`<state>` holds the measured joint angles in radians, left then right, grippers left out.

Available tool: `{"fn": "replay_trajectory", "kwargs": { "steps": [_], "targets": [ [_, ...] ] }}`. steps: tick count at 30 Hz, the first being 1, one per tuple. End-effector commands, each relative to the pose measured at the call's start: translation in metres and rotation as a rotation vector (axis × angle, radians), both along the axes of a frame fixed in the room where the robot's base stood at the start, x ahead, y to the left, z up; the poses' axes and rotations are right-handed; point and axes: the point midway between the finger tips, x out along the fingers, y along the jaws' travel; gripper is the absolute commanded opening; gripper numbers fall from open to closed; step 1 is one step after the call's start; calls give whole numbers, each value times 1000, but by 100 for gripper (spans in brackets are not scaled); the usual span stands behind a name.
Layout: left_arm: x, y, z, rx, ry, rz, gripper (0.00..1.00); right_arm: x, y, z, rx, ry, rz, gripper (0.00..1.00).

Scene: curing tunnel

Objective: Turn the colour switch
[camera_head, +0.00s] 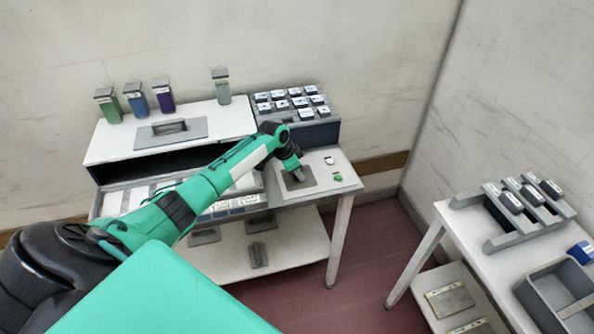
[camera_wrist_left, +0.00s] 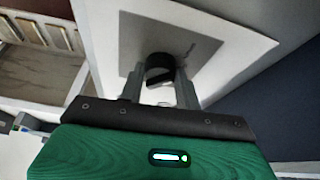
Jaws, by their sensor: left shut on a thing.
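The colour switch shows in the left wrist view as a dark round knob (camera_wrist_left: 160,66) on a grey square plate (camera_wrist_left: 205,47). In the head view, that plate (camera_head: 309,183) lies on the white table top, and my gripper covers the knob. My left gripper (camera_head: 298,175) reaches down over the plate. In the left wrist view, the fingers of the left gripper (camera_wrist_left: 159,84) stand on either side of the knob and are shut on it. The knob's marking cannot be read. My right gripper is not in view.
A white button (camera_head: 329,160) and a green button (camera_head: 337,177) sit right of the plate. A rack of labelled blocks (camera_head: 293,104) stands behind it. The white-topped tunnel (camera_head: 225,122) carries several coloured canisters. A second table (camera_head: 480,230) with a grey bin stands at right.

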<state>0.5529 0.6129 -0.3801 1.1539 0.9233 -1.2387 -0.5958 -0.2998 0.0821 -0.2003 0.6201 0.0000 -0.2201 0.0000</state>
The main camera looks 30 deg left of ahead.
Motion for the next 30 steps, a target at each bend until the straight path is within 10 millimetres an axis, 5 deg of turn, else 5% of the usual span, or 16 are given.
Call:
{"fn": "replay_trajectory", "kwargs": {
  "steps": [4,17,30],
  "targets": [
    [1,0,1,0,-3,1,55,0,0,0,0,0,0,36],
    [-3,3,9,1,-2,1,55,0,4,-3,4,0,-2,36],
    [-31,23,91,3,-5,0,55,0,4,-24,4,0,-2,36]
  ]
}}
